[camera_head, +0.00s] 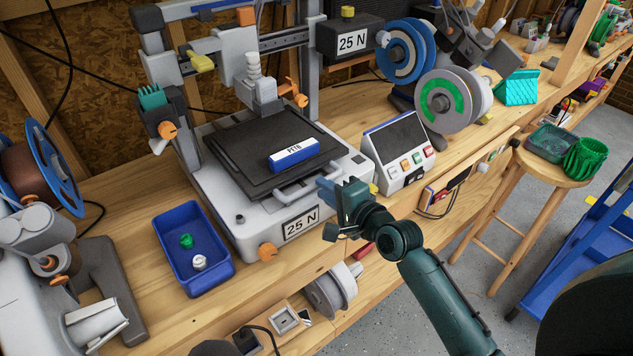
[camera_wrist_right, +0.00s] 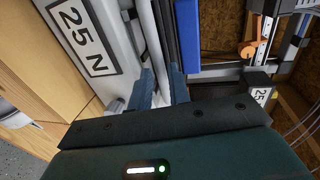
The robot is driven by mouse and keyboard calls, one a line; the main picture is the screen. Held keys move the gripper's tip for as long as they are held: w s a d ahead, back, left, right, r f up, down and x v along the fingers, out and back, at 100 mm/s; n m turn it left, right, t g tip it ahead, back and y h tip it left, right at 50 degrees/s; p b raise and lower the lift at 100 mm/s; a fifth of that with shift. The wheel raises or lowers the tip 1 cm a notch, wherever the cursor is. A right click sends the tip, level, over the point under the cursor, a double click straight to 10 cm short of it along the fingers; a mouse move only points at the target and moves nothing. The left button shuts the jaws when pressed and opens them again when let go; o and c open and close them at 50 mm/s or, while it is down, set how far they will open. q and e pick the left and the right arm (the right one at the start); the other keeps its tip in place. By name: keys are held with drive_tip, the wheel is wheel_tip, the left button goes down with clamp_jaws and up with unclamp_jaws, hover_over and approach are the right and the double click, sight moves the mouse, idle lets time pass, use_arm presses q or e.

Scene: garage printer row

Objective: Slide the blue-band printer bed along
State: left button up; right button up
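The printer bed (camera_head: 232,160) is a black plate on the light grey printer base. A blue block with a white label band (camera_head: 293,153) sits near its front right corner. A light grey bar handle (camera_head: 300,192) runs along the bed's front edge. My right gripper (camera_head: 325,186) is at the right end of this handle. In the right wrist view its two blue-grey fingers (camera_wrist_right: 163,88) stand close together with the pale handle bar (camera_wrist_right: 160,50) between them. They appear shut on it, though the contact is partly hidden. My left gripper is not in view.
A blue bin (camera_head: 171,255) with small parts stands left of the printer. A control box with buttons (camera_head: 398,166) stands close right of the gripper. An orange knob (camera_head: 267,251) and a "25 N" label (camera_head: 300,224) are on the base front. Spools (camera_head: 442,104) stand further right.

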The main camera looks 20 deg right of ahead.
drive_tip(key=shift+x, duration=1.85)
drive_tip(key=shift+c, duration=0.5)
clamp_jaws()
